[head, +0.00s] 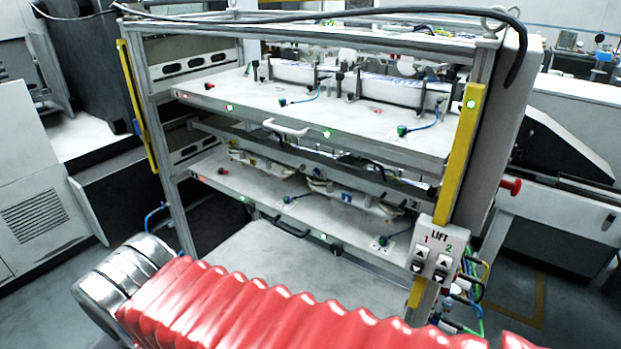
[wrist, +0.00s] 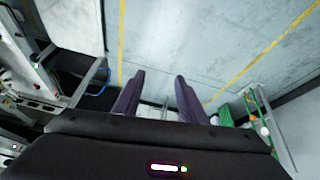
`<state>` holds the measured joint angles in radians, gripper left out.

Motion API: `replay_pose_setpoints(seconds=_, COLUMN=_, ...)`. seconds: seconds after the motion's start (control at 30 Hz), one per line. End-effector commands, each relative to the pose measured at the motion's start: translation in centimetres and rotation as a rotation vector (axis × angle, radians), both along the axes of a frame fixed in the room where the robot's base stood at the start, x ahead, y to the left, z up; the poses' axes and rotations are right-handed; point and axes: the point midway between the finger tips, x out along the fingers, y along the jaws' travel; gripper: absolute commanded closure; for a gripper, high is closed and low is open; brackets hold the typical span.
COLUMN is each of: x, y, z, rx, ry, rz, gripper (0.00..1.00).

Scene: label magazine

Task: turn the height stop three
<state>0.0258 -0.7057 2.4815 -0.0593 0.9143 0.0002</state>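The label magazine (head: 330,115) stands in the middle of the head view, a metal frame with stacked shelves. Small green and blue knobs with blue leads sit on it: two on the upper shelf (head: 402,130) (head: 283,102) and two on the lower shelf (head: 287,199) (head: 383,240). I cannot tell which of these, if any, is height stop three; no number is readable beside them. My gripper (wrist: 160,75) shows in the wrist view with two dark purple fingers apart and nothing between them. It points at bare floor, and it is not visible in the head view.
A LIFT panel (head: 435,250) with switches 1 and 2 is on the right post, below a yellow strip (head: 465,140). A red button (head: 511,186) sticks out at right. A black cable (head: 330,14) runs over the top. The floor (wrist: 200,40) ahead of my gripper is clear.

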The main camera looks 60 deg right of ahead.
Motion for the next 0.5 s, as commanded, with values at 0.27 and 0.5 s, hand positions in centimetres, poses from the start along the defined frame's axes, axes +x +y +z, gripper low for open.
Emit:
replay_pose_setpoints(seconds=0.27, x=1.1, y=-7.8, z=-1.5, rx=-0.215, ry=0.169, rz=-0.076, gripper=0.62)
replay_pose_setpoints(seconds=0.5, x=1.7, y=-15.5, z=-2.2, rx=-0.419, ry=0.332, rz=-0.130, gripper=0.62)
